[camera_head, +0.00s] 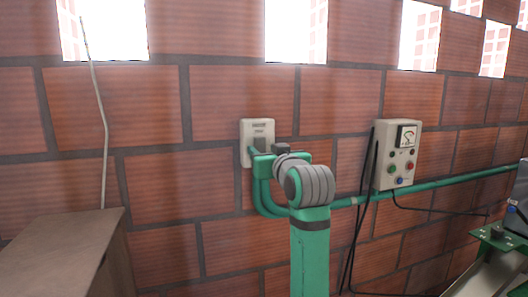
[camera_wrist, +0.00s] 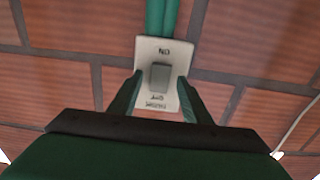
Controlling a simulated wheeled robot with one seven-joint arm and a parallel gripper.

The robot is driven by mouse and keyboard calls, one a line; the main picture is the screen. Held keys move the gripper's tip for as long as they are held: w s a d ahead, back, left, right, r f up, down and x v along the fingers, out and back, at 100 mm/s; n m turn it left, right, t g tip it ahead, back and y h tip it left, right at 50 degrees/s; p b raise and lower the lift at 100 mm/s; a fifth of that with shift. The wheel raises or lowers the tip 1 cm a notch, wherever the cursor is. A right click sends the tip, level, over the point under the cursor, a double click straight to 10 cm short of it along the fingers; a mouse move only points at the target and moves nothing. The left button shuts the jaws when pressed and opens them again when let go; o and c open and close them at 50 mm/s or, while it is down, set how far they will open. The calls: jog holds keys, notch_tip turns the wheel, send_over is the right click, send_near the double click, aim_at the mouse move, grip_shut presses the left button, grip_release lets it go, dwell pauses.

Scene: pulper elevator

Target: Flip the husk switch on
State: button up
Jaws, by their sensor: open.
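The husk switch (camera_head: 256,127) is a pale plate on the brick wall with a grey rocker, partly hidden by my gripper in the head view. In the wrist view the switch (camera_wrist: 159,50) appears upside down, with "ON" printed at the pipe end and "OFF" and a blurred label at the other end. The rocker (camera_wrist: 159,77) sits between my fingers as seen there. My gripper (camera_wrist: 160,76) is open and empty, with a finger on either side of the rocker. I cannot tell whether the fingertips touch the plate. The rocker's tilt is not clear.
A control box (camera_head: 398,153) with a dial and coloured buttons is on the wall to the right. A green pipe (camera_head: 440,185) runs along the wall below it, and black cables hang nearby. A wooden box (camera_head: 62,250) stands at lower left, and machinery (camera_head: 505,238) at lower right.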

jog(key=shift+w+a, duration=0.1)
jog(key=shift+w, duration=0.2)
